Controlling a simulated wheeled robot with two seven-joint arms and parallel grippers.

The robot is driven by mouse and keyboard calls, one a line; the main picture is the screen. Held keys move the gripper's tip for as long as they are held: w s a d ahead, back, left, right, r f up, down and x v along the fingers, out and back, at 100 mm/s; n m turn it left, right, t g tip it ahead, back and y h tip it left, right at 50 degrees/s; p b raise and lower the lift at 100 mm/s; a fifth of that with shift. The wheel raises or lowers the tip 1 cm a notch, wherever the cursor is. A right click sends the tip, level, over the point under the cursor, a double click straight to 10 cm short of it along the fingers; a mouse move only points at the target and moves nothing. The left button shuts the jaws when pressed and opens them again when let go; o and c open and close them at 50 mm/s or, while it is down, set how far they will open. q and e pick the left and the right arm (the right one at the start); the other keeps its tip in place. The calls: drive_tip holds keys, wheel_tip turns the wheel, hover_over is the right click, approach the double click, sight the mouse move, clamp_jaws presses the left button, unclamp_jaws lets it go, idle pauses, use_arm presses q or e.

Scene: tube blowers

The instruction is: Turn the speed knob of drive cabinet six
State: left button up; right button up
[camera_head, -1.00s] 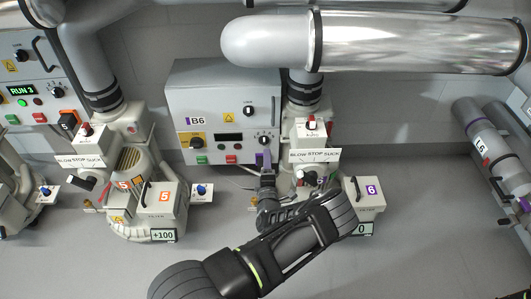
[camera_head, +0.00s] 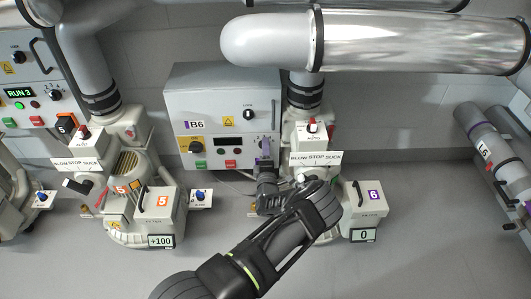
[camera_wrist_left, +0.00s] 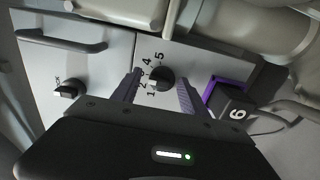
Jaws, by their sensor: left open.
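The drive cabinet marked B6 (camera_head: 210,100) is a pale grey box on the wall, in the middle of the head view. Its speed knob (camera_wrist_left: 161,78) is black with a white pointer and a scale of numbers, in the left wrist view. My left gripper (camera_head: 265,150) is at the cabinet's lower right front and hides much of the knob in the head view. In the left wrist view its two fingers are open, one on each side of the knob. I cannot tell whether they touch it. My right gripper is not in view.
A black block marked 6 (camera_wrist_left: 232,108) is close beside the right finger. The blower unit marked 6 (camera_head: 367,200) stands to the right. A large pipe (camera_head: 400,40) runs above.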

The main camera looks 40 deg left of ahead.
use_arm(q)
drive_tip(key=shift+w+r, duration=0.1)
drive_tip(key=shift+r, duration=0.05)
clamp_jaws()
idle(0.4)
